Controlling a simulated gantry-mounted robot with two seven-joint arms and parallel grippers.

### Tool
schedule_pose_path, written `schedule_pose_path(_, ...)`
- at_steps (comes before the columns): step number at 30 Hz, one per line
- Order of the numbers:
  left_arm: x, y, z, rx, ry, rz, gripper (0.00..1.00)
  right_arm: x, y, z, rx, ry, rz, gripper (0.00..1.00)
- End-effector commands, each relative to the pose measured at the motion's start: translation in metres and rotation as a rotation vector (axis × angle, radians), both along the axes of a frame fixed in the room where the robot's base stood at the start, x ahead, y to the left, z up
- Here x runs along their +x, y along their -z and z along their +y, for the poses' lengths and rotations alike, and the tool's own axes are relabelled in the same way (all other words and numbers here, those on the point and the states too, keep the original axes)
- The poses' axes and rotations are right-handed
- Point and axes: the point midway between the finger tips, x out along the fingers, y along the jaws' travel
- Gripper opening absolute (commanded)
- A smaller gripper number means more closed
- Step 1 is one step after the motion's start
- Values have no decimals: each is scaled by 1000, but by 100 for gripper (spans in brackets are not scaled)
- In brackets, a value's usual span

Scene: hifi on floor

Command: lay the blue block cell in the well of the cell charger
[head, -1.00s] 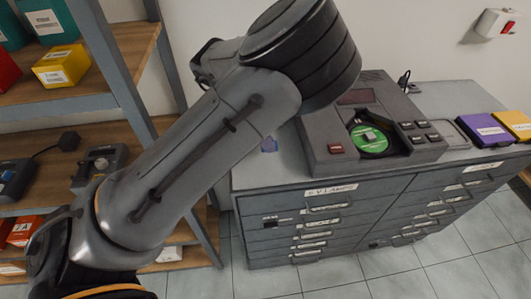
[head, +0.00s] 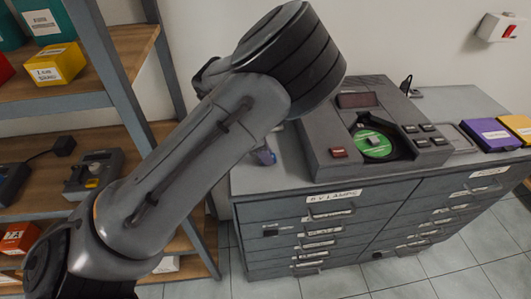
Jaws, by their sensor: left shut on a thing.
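My left arm crosses the view from the lower left, and its forearm hides most of my left gripper (head: 266,150). A small blue piece (head: 264,156), which looks like the blue block cell, shows just past the forearm's edge at the gripper, by the cabinet's left end. The gripper is shut on it; the fingers are mostly hidden. Two dark devices stand on the left shelf, one with a round part and a yellow label (head: 97,172), one at the picture's left edge (head: 12,182). I cannot tell which is the cell charger. My right gripper is out of view.
A grey drawer cabinet (head: 325,212) carries a disc player (head: 320,150) with a green disc (head: 372,144), a shallow tray, and purple (head: 490,134) and yellow cases. A shelf rack (head: 130,120) with boxes stands at left. Tiled floor is clear in front.

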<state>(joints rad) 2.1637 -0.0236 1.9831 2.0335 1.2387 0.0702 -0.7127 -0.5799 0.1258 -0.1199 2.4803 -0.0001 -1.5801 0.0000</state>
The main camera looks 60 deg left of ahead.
Motion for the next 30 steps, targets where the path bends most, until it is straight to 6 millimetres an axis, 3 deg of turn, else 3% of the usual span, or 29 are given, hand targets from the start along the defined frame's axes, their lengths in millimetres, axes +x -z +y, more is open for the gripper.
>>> schedule_pose_path(1, 0, 3, 0, 0, 0, 1, 0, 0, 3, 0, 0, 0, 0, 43)
schedule_pose_path(2, 0, 2, 0, 0, 0, 0, 32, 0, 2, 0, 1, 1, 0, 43)
schedule_pose_path(6, 0, 2, 0, 0, 0, 0, 53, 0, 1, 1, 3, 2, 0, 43)
schedule_pose_path(20, -2, -8, 1, 1, 0, 0, 54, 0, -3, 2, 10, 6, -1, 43)
schedule_pose_path(30, -22, -60, 9, 2, -1, -2, 54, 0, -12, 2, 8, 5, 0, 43)
